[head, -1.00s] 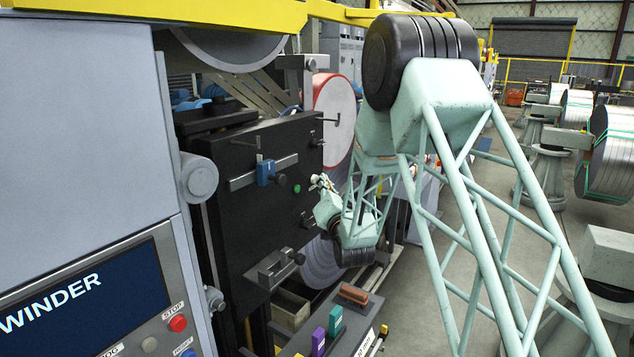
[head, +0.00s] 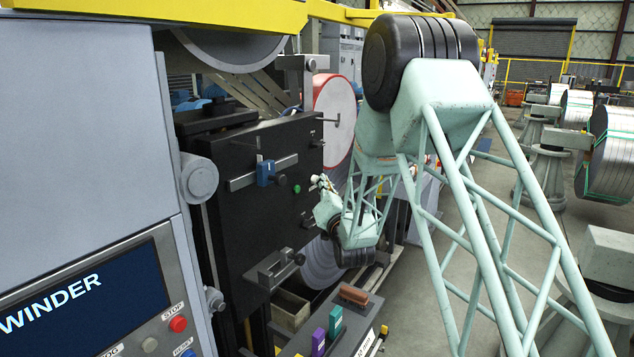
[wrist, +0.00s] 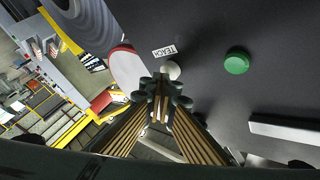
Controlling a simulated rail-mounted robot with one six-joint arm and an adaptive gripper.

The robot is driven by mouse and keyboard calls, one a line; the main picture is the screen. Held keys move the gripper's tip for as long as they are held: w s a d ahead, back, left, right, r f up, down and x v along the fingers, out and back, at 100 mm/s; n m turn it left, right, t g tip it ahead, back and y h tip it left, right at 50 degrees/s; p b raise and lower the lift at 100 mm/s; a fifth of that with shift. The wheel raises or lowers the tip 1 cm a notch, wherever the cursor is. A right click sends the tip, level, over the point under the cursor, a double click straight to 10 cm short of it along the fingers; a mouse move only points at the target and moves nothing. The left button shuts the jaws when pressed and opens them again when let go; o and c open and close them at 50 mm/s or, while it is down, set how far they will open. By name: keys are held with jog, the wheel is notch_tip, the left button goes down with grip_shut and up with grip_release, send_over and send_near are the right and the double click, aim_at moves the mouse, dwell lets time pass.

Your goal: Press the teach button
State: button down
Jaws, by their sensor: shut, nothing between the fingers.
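The teach button, a pale round knob (wrist: 171,69), sits on the dark panel (wrist: 215,95) beside a white TEACH label (wrist: 164,51) in the wrist view. My gripper (wrist: 163,88) is shut and empty, with its fingertips right at the near edge of the button and partly overlapping it in the picture. I cannot tell whether they touch it. In the head view my gripper (head: 318,182) is small, in front of the right part of the black panel (head: 245,215). I cannot make out the teach button there.
A green button (wrist: 237,61) is to the right of the teach button; it also shows in the head view (head: 296,188). A pale bar (wrist: 285,130) is at the panel's right.

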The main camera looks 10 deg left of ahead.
jog(key=shift+w+a+b, duration=0.2)
jog(key=shift+a+b, duration=0.2)
jog(key=shift+b, duration=0.3)
dwell(0.5)
jog(key=shift+s+d+b, duration=0.15)
jog(key=shift+d+b, duration=0.15)
jog(key=shift+b, duration=0.5)
jog(key=shift+s+d, duration=0.1)
jog(key=shift+d, duration=0.1)
jog(key=d+b, duration=0.1)
jog(key=s+d+b, duration=0.1)
jog(key=d+b, duration=0.1)
jog(key=s+d+b, duration=0.1)
jog(key=d+b, duration=0.1)
jog(key=shift+s, duration=0.25)
dwell(0.5)
jog(key=shift+d, duration=0.15)
dwell(0.6)
